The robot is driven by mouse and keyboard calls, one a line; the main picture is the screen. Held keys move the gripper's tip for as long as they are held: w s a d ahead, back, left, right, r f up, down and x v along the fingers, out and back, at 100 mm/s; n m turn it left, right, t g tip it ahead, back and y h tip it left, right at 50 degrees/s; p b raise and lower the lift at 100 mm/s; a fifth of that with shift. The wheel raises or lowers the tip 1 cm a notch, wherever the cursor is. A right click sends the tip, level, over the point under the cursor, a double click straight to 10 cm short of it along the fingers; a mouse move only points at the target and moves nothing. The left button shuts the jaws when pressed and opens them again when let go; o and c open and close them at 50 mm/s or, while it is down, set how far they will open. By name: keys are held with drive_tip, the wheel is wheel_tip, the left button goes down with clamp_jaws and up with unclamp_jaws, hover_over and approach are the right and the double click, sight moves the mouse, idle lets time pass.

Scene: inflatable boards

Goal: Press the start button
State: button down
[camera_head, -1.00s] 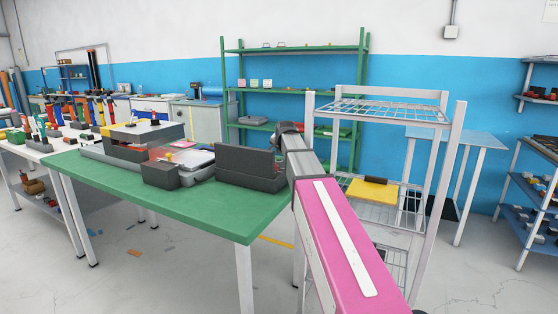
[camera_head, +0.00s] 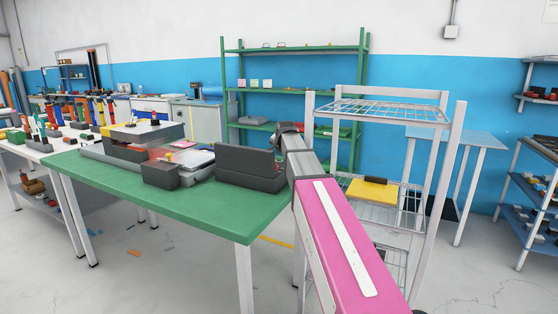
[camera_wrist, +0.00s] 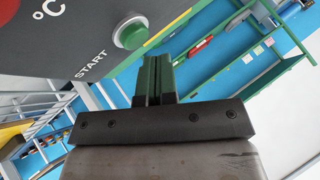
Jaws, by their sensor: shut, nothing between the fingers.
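In the wrist view, the green round start button (camera_wrist: 130,33) sits on a dark grey panel (camera_wrist: 80,28), beside white "START" lettering. My gripper (camera_wrist: 157,60) has green fingers, held together and empty. In that picture the fingertips lie just below and right of the button, with a small gap between them; I cannot tell the distance in depth. In the head view, my pink arm reaches to the right end of the green table (camera_head: 200,205), near a dark grey box (camera_head: 247,165). My fingers and the button are hidden there.
A white wire rack (camera_head: 390,110) stands close on the right. A green shelf (camera_head: 300,50) is behind.

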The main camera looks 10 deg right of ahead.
drive_tip(key=shift+f, duration=0.1)
drive_tip(key=shift+f, duration=0.25)
drive_tip(key=shift+f, duration=0.45)
idle(0.9)
drive_tip(key=shift+r, duration=0.85)
drive_tip(key=shift+r, duration=0.1)
drive_tip(key=shift+r, duration=2.4)
